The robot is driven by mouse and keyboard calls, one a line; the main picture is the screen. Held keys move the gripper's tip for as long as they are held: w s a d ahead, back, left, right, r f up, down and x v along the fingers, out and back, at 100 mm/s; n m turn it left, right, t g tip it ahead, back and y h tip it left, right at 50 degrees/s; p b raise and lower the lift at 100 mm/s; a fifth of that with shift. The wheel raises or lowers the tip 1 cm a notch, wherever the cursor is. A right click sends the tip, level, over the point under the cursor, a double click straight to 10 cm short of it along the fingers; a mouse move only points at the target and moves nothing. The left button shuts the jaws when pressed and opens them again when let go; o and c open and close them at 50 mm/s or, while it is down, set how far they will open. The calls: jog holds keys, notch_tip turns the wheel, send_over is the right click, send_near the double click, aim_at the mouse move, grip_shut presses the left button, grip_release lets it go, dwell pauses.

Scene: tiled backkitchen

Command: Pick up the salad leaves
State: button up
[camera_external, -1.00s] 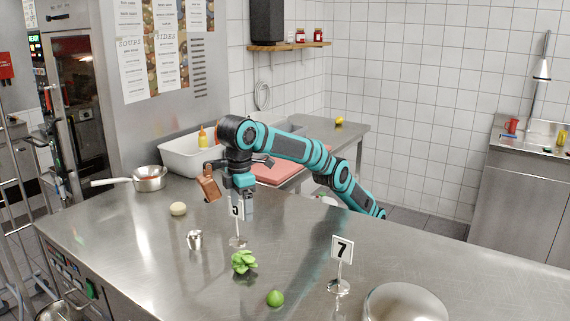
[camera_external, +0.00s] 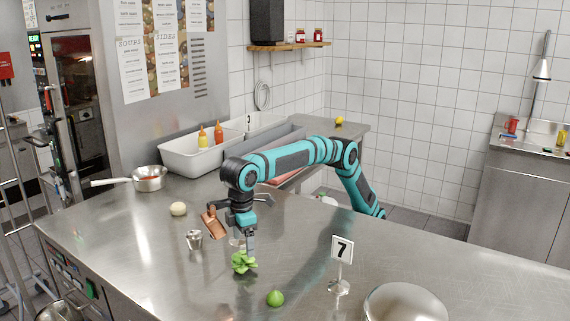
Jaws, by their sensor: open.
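The salad leaves (camera_external: 243,263) are a small bright green bunch on the steel counter (camera_external: 150,255), near its front middle. My gripper (camera_external: 250,250) points down just above and behind the leaves, its fingertips at or very near their top right edge. It is open and holds nothing that I can see. Whether the fingers touch the leaves I cannot tell.
A lime (camera_external: 275,298) lies in front of the leaves. A small metal cup (camera_external: 194,240) stands to the left, a pale round item (camera_external: 178,209) farther back. A number 7 stand (camera_external: 341,262) and a metal dome (camera_external: 404,303) are to the right. A pan (camera_external: 149,178) sits far left.

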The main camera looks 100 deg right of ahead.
aim_at(243, 254)
jog(key=shift+w+a+f, duration=0.1)
jog(key=shift+a+f, duration=0.05)
jog(key=shift+f, duration=0.6)
jog(key=shift+w+a+f, duration=0.1)
jog(key=shift+a+f, duration=0.1)
jog(key=shift+f, duration=0.55)
jog(key=shift+w+a+f, duration=0.1)
jog(key=shift+a+f, duration=0.05)
jog(key=shift+f, duration=1.1)
jog(key=c, duration=1.1)
